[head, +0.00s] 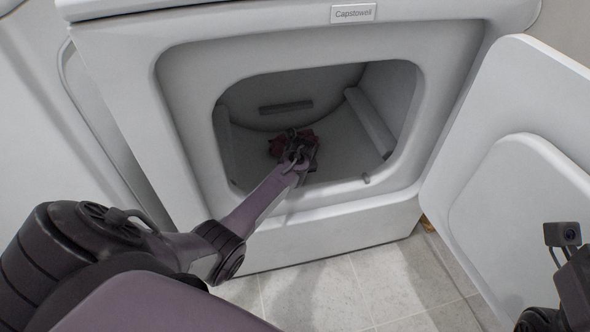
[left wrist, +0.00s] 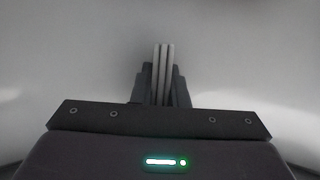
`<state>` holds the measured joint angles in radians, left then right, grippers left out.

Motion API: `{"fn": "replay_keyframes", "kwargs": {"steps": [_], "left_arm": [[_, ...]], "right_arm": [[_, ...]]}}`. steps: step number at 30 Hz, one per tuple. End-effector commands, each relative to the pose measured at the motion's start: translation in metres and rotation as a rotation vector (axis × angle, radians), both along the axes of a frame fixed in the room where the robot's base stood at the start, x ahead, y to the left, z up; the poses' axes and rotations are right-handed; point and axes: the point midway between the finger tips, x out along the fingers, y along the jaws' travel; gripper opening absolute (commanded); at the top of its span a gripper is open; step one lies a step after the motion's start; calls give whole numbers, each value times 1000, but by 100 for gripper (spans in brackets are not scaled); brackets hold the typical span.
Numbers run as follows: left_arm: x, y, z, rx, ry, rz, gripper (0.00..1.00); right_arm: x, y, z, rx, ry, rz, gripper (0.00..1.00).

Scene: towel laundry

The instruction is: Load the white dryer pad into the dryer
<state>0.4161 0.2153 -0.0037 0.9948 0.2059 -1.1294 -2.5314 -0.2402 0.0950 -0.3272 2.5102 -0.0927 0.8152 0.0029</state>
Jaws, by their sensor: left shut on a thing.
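The white dryer (head: 185,110), labelled Capstowell, stands open in the head view, its drum (head: 345,130) showing through the opening. My left arm reaches through the opening, and my left gripper (head: 297,150) is low inside the drum. In the left wrist view the left gripper (left wrist: 163,75) is shut on a thin pale thing seen edge-on, which looks like the white dryer pad. The pad cannot be made out in the head view. Part of my right gripper's wrist shows at the lower right edge of the head view; its fingertips cannot be made out.
The dryer door (head: 500,180) hangs open to the right. The drum's right side looks clear. Bare tiled floor (head: 365,290) lies in front of the dryer.

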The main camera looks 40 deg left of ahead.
Motion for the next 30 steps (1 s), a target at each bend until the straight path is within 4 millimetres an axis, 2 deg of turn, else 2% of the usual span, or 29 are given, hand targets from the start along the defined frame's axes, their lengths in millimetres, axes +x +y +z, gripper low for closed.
{"fn": "replay_keyframes", "kwargs": {"steps": [1,11,12,17,26,30], "left_arm": [[1,0,-6,0,-2,1,0],[0,0,-7,1,0,-1,0],[0,0,-7,1,-2,-1,16],[0,0,-6,0,-1,-1,35],[0,0,-4,0,-1,0,35],[-3,-3,12,2,-1,-2,35]], "right_arm": [[0,0,-2,-2,-8,0,35],[-2,-1,4,4,-22,-2,35],[-2,-1,4,5,-23,-2,35],[-1,-1,4,7,-20,-2,35],[-1,-1,2,7,-11,-3,35],[0,-1,10,6,0,-1,35]]}}
